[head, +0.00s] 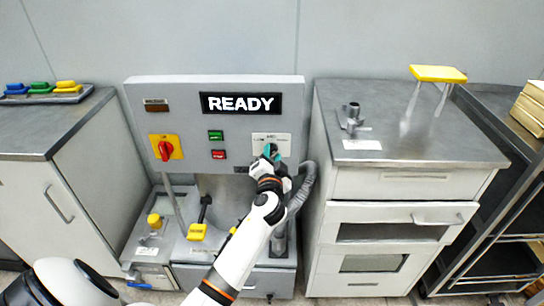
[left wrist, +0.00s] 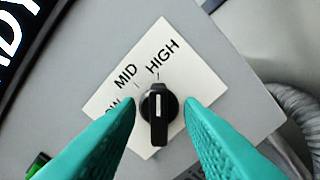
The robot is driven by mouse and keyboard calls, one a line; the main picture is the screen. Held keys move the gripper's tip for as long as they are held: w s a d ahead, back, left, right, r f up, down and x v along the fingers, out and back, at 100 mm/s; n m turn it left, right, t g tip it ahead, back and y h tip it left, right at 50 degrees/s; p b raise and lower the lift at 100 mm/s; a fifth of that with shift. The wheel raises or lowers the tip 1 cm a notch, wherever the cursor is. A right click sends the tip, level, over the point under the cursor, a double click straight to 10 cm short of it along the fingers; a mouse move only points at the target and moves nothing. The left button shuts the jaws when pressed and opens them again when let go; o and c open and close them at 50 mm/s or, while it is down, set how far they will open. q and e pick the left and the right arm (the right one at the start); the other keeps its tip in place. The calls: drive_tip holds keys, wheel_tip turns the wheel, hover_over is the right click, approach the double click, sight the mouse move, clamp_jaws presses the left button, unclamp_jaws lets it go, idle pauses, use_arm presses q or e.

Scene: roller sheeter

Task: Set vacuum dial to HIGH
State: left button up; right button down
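The vacuum dial (left wrist: 158,118) is a black knob with a white mark on a white label plate (left wrist: 190,70) reading MID and HIGH, with a third word partly hidden. The white mark points up in the left wrist view, toward the HIGH tick. My left gripper (left wrist: 160,102) has teal fingers, one on each side of the knob, with a visible gap on both sides. It is open. In the head view the left gripper (head: 272,153) covers most of the dial on the right of the grey machine panel (head: 215,125). My right gripper is not in view.
The panel also holds a READY display (head: 240,103), a red rotary switch (head: 166,149) on yellow, a green button (head: 215,135) and a red button (head: 218,154). A grey corrugated hose (head: 303,187) hangs close right of my gripper. Counters stand on both sides.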

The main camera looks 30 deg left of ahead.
use_arm(q)
drive_tip(key=b+v, duration=0.2)
drive_tip(key=v, duration=1)
idle(0.7)
